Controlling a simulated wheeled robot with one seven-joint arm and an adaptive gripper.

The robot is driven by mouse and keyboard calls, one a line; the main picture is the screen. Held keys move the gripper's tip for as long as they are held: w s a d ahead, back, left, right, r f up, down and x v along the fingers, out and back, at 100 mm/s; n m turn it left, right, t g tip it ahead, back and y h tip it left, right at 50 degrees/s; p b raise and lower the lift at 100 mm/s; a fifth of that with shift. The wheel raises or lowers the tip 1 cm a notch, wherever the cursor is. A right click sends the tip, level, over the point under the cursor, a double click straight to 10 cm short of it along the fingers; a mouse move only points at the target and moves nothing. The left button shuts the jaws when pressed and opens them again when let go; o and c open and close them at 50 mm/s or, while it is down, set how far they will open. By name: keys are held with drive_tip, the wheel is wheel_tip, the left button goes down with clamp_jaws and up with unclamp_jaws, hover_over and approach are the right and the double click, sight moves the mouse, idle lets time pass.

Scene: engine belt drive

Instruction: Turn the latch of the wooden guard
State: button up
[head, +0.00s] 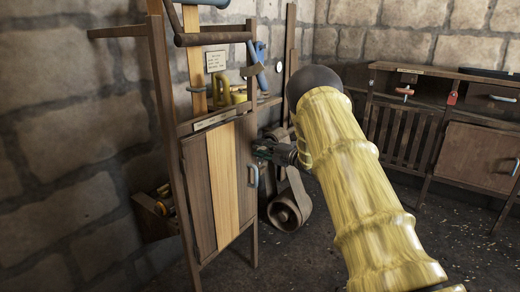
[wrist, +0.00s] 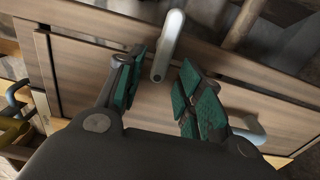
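The wooden guard (head: 201,190) is a slatted door with a pale middle plank on the left stand in the head view; its boards also show in the wrist view (wrist: 85,82). A grey, round-ended latch lever (wrist: 170,38) stands out at the guard's edge in the wrist view. My gripper (wrist: 162,62) is open, with a teal-padded finger on each side of the lever; I cannot tell whether either touches it. In the head view my gripper (head: 266,151) is at the guard's right edge and the latch cannot be made out. A light-blue handle (head: 253,175) is just below.
A wooden cabinet (head: 474,158) stands at the right. Open floor lies in front.

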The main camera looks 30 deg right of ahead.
drive_tip(key=v, duration=1.1)
